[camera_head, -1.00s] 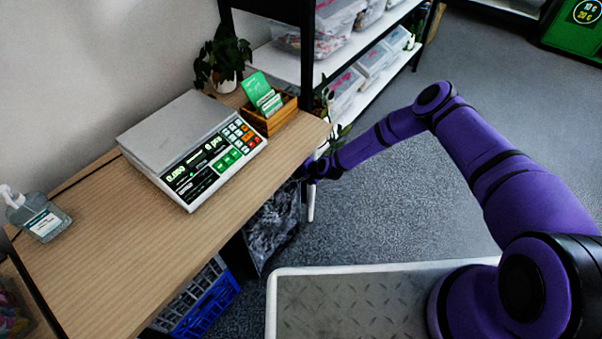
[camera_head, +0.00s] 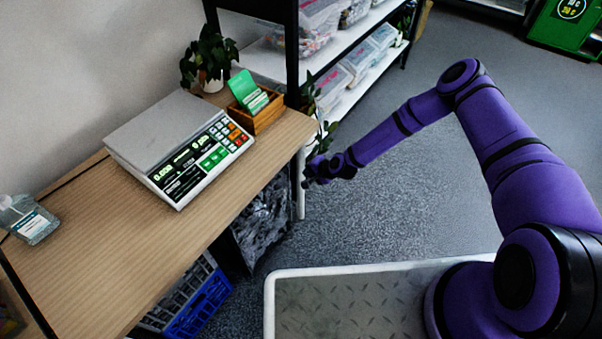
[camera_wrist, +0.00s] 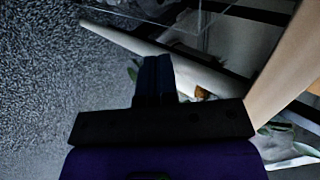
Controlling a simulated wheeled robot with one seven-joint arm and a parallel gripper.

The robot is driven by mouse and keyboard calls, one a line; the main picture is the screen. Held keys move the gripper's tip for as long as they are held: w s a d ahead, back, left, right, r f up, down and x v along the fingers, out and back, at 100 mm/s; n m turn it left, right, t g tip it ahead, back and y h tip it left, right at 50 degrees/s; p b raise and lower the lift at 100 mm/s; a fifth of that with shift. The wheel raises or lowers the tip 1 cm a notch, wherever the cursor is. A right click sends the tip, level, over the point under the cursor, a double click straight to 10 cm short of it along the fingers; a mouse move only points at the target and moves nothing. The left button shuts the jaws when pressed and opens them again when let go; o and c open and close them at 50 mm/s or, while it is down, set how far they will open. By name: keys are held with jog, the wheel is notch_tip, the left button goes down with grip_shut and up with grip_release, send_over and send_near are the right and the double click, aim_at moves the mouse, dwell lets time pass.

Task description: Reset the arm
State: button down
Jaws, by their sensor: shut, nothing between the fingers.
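My gripper (camera_head: 309,172) is at the end of my purple arm, just off the right end of the wooden table (camera_head: 95,262). In the wrist view my gripper (camera_wrist: 156,62) shows its two dark fingers together, with nothing between them. Past the fingers in that view are a pale table leg (camera_wrist: 190,68), grey speckled floor and the table's edge (camera_wrist: 290,70). My arm bends high over the floor at the right of the head view.
On the table are a counting scale (camera_head: 178,148), a wooden card box (camera_head: 258,108), a potted plant (camera_head: 208,58) and a clear bottle (camera_head: 32,222). A blue crate (camera_head: 200,302) sits under the table. A shelf (camera_head: 350,85) with tubs stands behind.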

jog(key=shift+v, duration=1.1)
jog(key=w+d+r+n+g+h, duration=0.1)
jog(key=w+d+r+n, duration=0.2)
jog(key=r, duration=0.9)
jog(key=d+r+n+g+h, duration=0.1)
jog(key=d+r+n+h, duration=0.15)
jog(key=d+r, duration=0.6)
jog(key=s+d+r+n+h, duration=0.1)
jog(key=s+d+r, duration=0.15)
jog(key=r, duration=0.95)
jog(key=s+d+r+n+h, duration=0.15)
jog(key=s+r, duration=0.25)
jog(key=r, duration=0.9)
jog(key=s+d+r+t+h, duration=0.1)
jog(key=s+d+r, duration=0.1)
jog(key=s+r, duration=0.6)
jog(key=s+d+r+h, duration=0.1)
jog(key=s+d+r, duration=0.2)
jog(key=s+r, duration=0.45)
jog(key=s+d+r, duration=0.1)
jog(key=s+r, duration=0.1)
jog(key=s, duration=0.7)
jog(key=s+r, duration=0.3)
jog(key=s, duration=0.6)
jog(key=shift+d+r+y, duration=0.2)
jog(key=shift+d+y, duration=0.1)
jog(key=shift+d, duration=0.1)
jog(key=shift+s, duration=0.1)
